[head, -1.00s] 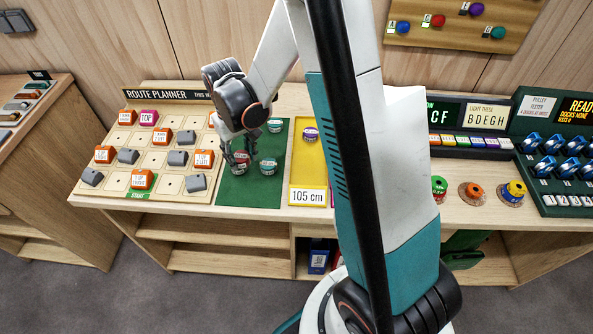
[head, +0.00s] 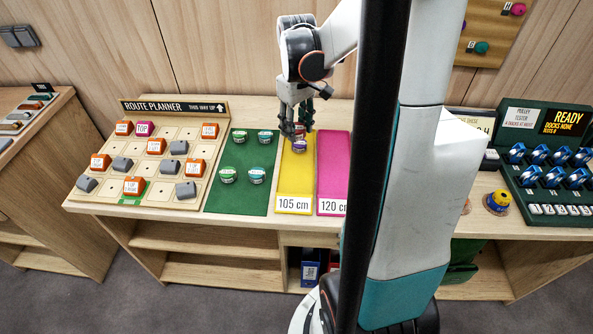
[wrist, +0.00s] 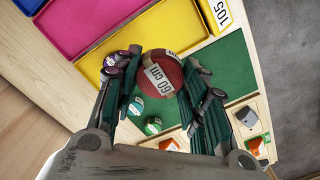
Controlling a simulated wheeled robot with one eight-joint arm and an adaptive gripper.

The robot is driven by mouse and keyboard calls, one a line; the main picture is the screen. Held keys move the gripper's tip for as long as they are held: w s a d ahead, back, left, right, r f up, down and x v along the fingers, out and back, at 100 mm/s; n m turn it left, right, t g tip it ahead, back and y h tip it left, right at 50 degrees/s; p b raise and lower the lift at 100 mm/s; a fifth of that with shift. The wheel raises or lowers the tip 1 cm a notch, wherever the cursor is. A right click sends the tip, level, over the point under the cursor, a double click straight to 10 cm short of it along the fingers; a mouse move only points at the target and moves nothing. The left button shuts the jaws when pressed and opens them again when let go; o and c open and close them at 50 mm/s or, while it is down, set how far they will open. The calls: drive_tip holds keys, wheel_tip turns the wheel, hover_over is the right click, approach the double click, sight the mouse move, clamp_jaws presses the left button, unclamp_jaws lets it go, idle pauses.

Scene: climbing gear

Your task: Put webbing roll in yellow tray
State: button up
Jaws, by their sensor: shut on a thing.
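My gripper (head: 297,127) is over the yellow tray (head: 294,190) labelled 105 cm. In the wrist view its fingers (wrist: 168,90) are shut on a dark red webbing roll (wrist: 172,78) with a white "60 cm" label. In the head view the held roll is mostly hidden by the fingers; how high it is above the tray is hard to tell. A purple roll (head: 299,146) lies in the yellow tray, just in front of the fingers; it also shows beside a finger in the wrist view (wrist: 109,62).
The green tray (head: 240,200) to the left holds several green and teal rolls (head: 228,174). A magenta tray (head: 333,175) labelled 120 cm adjoins on the right. The route planner board (head: 150,150) stands further left. The front of the yellow tray is clear.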

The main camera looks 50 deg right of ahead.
sight(297, 136)
wheel_tip(297, 136, down, 16)
drive_tip(key=b, duration=0.5)
drive_tip(key=shift+f, duration=0.2)
drive_tip(key=o, duration=1.1)
drive_tip(key=shift+c, duration=0.2)
wheel_tip(297, 136, up, 12)
drive_tip(key=p, duration=0.4)
drive_tip(key=shift+r, duration=0.15)
